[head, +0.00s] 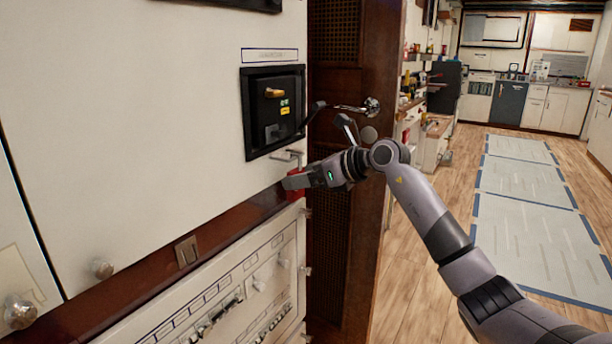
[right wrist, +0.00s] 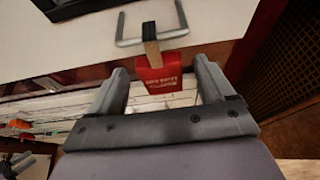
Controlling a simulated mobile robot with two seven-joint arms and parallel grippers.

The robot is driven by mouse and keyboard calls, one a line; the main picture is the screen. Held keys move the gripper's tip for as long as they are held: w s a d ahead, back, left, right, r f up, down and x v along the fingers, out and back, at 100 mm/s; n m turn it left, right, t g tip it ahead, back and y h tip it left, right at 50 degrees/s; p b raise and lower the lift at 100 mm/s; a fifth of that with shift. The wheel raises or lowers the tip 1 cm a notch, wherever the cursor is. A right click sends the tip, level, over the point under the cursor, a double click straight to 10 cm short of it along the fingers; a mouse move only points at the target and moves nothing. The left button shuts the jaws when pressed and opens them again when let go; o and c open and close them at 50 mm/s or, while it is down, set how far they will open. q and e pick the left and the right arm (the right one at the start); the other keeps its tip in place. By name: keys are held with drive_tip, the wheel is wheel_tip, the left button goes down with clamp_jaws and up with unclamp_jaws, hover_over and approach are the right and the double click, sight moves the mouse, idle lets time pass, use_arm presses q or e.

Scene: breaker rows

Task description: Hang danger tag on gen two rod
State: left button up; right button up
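The metal rod (head: 290,157) is a U-shaped bar sticking out of the white panel, just below the black breaker unit. It also shows at the top of the right wrist view (right wrist: 128,40). The red danger tag (right wrist: 158,75) with pale lettering is at the rod, its tan strap crossing the bar. In the head view the tag (head: 297,187) is partly hidden by my right gripper (head: 294,181). In the right wrist view that gripper (right wrist: 163,72) is open, fingers apart on either side of the tag with gaps. My left gripper is out of view.
The black breaker unit (head: 273,110) has an orange handle. A lower panel with switches (head: 235,300) lies beneath a brown ledge. Open floor lies farther right.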

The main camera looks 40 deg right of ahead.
drive_tip(key=v, duration=0.6)
drive_tip(key=s+a+f+m+t+y, duration=0.1)
drive_tip(key=s+a+f+m+y, duration=0.1)
drive_tip(key=a+f+m+y, duration=0.45)
drive_tip(key=s+a+f+m+t+y, duration=0.1)
drive_tip(key=s+a+f+m+t, duration=0.15)
drive_tip(key=a+f, duration=0.45)
drive_tip(key=s+a+f+m+g+h, duration=0.3)
drive_tip(key=s+a+f+m+h, duration=0.2)
drive_tip(key=s+f+m, duration=0.7)
drive_tip(key=s+a+f+m+g+h, duration=0.2)
drive_tip(key=s+a+f+m+h, duration=0.45)
drive_tip(key=f+m, duration=0.9)
drive_tip(key=s+d+r+p, duration=0.1)
drive_tip(key=r+p, duration=0.6)
drive_tip(key=s+d+r+m+y+p, duration=0.1)
drive_tip(key=s+d+r+p, duration=0.1)
drive_tip(key=r+p, duration=0.5)
drive_tip(key=shift+s+r+g+p, duration=0.15)
drive_tip(key=shift+s+g+p, duration=0.15)
drive_tip(key=shift+p, duration=0.4)
